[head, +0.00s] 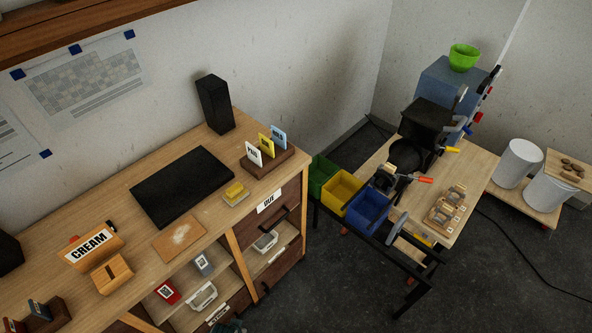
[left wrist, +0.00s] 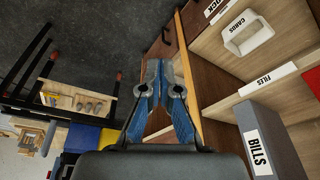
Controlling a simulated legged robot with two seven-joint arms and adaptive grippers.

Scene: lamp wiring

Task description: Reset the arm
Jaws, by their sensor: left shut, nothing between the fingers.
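My left gripper (left wrist: 157,85) fills the middle of the left wrist view, its blue fingers shut with nothing between them. It is in front of the open shelves of the wooden desk, apart from everything I can make out. In the head view, only a small dark blue bit of what looks like this gripper (head: 232,326) shows at the bottom edge, below the desk's open shelves. The rest of that arm is out of the picture. My right gripper is in neither view.
A grey BILLS binder (left wrist: 262,140) stands near the left gripper. Green, yellow and blue bins (head: 368,210) stand right of the desk, with dark floor between.

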